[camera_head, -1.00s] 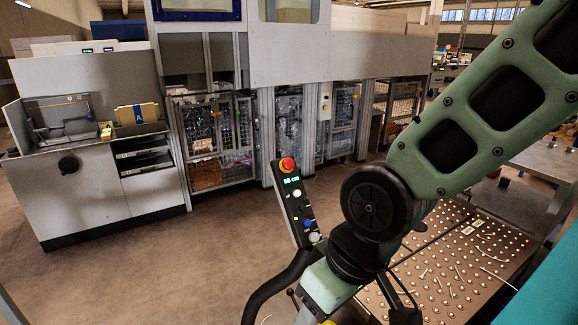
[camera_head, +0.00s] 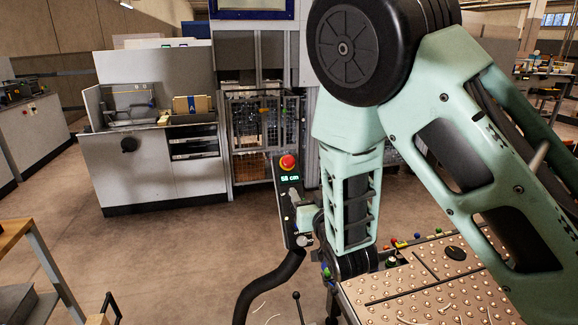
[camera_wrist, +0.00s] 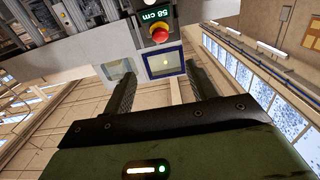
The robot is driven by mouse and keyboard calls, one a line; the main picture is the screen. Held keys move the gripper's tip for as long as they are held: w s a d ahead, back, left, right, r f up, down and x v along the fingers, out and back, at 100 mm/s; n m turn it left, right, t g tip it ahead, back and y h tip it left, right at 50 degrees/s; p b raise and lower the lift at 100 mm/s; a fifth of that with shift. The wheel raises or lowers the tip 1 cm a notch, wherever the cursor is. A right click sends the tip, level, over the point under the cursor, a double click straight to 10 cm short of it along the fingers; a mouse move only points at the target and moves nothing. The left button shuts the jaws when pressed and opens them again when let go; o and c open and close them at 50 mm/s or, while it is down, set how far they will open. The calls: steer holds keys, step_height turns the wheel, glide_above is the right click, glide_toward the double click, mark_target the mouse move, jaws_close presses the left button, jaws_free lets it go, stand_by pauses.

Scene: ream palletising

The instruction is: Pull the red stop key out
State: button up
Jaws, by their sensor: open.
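The red stop key (camera_head: 288,162) is a round red mushroom knob on a yellow ring. It sits at the top of a dark control panel (camera_head: 285,215), above a green display reading 58 cm. In the wrist view the red stop key (camera_wrist: 159,34) is near the top, upside down, with the lit display beyond it. My gripper (camera_wrist: 160,70) is open and empty. Its two dark fingers stand on either side of the line to the key, with the key past the fingertips and not between them. In the head view my arm is close to the panel's right side; the fingers cannot be made out.
The panel stands on a curved black stalk (camera_head: 272,285). A ball-topped table (camera_head: 430,285) with coloured buttons is at lower right. A grey cabinet (camera_head: 140,175) and caged machine (camera_head: 262,130) stand behind. Floor to the left is open, with a wooden-topped bench (camera_head: 15,235) at the edge.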

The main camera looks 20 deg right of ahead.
mark_target(289, 162)
steer(key=w+p, duration=0.3)
steer(key=w, duration=1.4)
steer(key=shift+w, duration=0.2)
